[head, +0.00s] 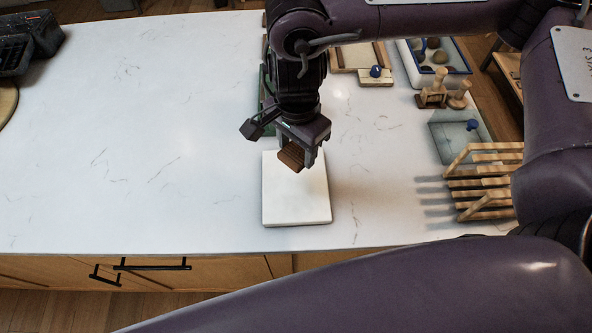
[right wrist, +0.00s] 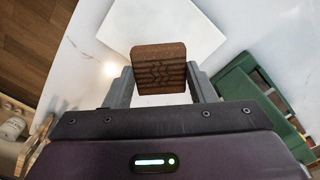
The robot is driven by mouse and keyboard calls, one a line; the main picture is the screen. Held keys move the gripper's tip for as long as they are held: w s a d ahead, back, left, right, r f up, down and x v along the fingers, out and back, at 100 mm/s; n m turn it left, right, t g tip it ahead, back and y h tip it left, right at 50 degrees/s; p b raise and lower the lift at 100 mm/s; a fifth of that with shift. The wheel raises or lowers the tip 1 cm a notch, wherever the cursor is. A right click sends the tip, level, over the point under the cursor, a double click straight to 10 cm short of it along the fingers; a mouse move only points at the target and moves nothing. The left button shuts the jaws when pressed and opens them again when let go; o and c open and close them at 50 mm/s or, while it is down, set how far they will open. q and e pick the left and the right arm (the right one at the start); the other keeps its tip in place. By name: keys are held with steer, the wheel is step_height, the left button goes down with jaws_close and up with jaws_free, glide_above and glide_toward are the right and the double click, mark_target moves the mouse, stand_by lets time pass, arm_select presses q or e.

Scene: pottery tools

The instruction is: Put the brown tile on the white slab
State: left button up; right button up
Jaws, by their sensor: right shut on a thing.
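The brown tile (head: 291,157) is held between the fingers of my right gripper (head: 299,150), above the back part of the white slab. The tile appears tilted and apart from the slab, though the exact gap is hard to tell. My left gripper is not in view.
A wooden rack (head: 487,183) stands to the right of the slab. Behind it are wooden stamps (head: 437,90) and a blue-rimmed tray (head: 455,80). A green object (right wrist: 250,100) lies behind my right gripper. The counter (head: 130,130) left of the slab is clear.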

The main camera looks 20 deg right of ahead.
glide_above(296, 182)
step_height(296, 182, down, 7)
steer(key=shift+f, duration=0.1)
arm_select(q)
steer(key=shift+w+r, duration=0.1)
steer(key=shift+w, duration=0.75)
arm_select(e)
steer(key=shift+f, duration=1.75)
steer(key=shift+f, duration=0.1)
steer(key=shift+f, duration=0.15)
steer(key=o, duration=1)
